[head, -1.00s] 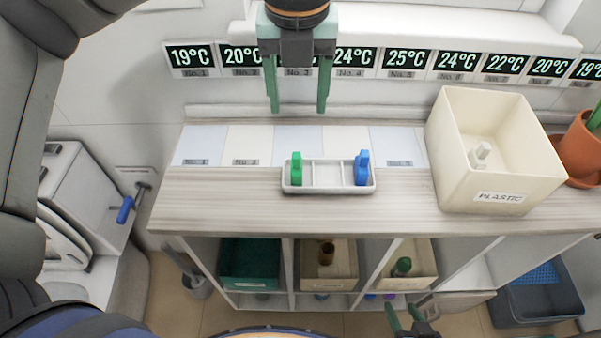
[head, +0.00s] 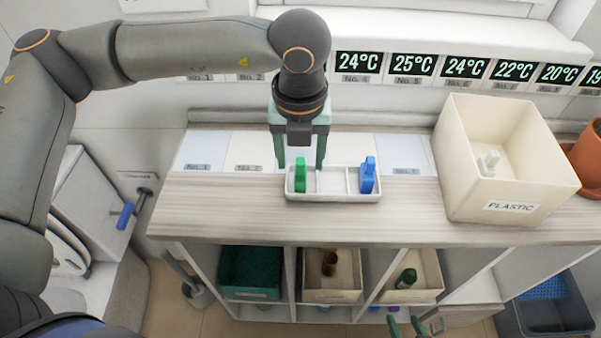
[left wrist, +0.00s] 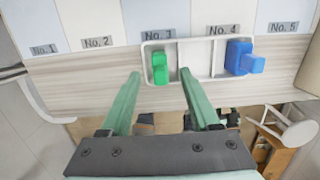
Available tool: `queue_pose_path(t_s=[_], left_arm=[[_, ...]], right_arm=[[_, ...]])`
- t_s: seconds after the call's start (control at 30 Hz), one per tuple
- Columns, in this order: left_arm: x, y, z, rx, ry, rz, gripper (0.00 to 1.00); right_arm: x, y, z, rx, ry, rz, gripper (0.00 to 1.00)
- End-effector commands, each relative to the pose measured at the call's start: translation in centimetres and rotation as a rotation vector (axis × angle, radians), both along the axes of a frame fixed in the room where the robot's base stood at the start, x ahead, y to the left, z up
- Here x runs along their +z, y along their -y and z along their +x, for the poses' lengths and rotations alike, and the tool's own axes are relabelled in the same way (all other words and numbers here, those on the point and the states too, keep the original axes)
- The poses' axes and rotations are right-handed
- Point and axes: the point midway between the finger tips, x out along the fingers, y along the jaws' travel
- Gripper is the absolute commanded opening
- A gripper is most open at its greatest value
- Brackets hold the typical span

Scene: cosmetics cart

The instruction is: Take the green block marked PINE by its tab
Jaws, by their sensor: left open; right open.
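The green block (head: 299,175) stands upright in the left compartment of the white tray (head: 335,197) on the counter; its marking is too small to read. It also shows in the left wrist view (left wrist: 160,68). A blue block (head: 368,176) stands in the right compartment; the middle one is empty. My left gripper (head: 301,166) is open and empty, just behind and above the tray in the head view. In the left wrist view its fingers (left wrist: 160,82) point toward the green block, one to each side. My right gripper (head: 407,325) is open at the bottom edge of the head view.
A cream bin (head: 507,208) labelled PLASTIC stands right of the tray with a pale object inside. Numbered pads (head: 202,152) lie along the back, below a row of temperature displays (head: 412,66). Shelf cubbies with bins (head: 249,292) sit under the counter (head: 230,205). The counter left of the tray is clear.

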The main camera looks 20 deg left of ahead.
Motion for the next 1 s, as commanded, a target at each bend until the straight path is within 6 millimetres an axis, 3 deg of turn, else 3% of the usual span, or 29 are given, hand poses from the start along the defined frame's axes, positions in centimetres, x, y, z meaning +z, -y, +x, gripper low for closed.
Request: queue_pose_path(t_s=[0.17, 0.43, 1.0], left_arm=[[-1.9, -0.1, 0.2, 0.000, -0.001, 0.000, 0.63], [-2.1, -0.1, 0.3, 0.000, 0.000, -0.001, 0.62], [-2.1, -0.1, 0.3, 0.000, 0.000, 0.000, 0.00]], right_arm=[[0.1, 0.1, 0.0, -0.002, 0.002, -0.001, 0.54], [-0.1, 0.1, -0.1, -0.002, -0.002, -0.002, 0.54], [-0.2, 0.1, -0.2, -0.003, -0.006, -0.002, 0.54]])
